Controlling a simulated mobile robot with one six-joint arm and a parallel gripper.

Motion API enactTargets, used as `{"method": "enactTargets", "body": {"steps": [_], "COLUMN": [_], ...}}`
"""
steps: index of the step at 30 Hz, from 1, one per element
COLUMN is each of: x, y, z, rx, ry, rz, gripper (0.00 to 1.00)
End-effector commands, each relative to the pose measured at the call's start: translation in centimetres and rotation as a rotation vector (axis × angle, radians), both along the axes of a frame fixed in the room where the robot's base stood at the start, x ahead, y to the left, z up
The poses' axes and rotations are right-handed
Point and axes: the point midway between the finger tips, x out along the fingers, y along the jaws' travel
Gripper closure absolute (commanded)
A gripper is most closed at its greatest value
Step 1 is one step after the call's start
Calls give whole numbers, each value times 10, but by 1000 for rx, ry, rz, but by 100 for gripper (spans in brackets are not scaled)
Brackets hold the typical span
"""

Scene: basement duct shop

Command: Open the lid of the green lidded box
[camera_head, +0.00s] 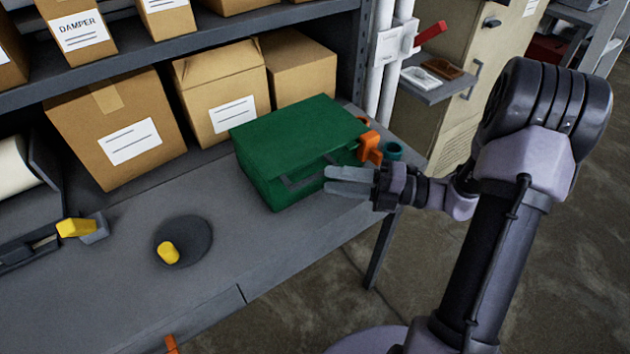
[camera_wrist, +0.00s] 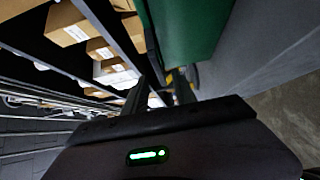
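The green lidded box (camera_head: 300,135) stands on the grey workbench with its lid down. A grey handle (camera_head: 305,180) shows on its front face. My gripper (camera_head: 328,181) is at the right part of that front face, its fingertips close to the handle's right end. I cannot tell whether they touch it. The two fingers are apart with nothing visible between them. In the wrist view the green box (camera_wrist: 187,30) fills the top middle, beyond the fingers (camera_wrist: 160,92).
Cardboard boxes (camera_head: 115,130) stand behind on the bench, under a shelf (camera_head: 200,45). Orange (camera_head: 370,148) and teal (camera_head: 393,150) items sit right of the green box. A dark disc with a yellow piece (camera_head: 168,252) lies left. The bench's front middle is clear.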

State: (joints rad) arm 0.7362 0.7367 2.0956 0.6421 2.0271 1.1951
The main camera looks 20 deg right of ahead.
Motion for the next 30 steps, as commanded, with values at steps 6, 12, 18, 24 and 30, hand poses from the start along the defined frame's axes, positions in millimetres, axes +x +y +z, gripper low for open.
{"method": "enactTargets", "body": {"steps": [6,12,18,24,30], "x": [17,22,22,22,22], "y": [35,44,44,44,44], "z": [-1,0,1,0,0], "rx": [0,-2,-2,-2,-2], "ry": [-1,-1,-1,-1,-1], "rz": [3,1,0,1,1], "gripper": [67,67,69,100,100]}}
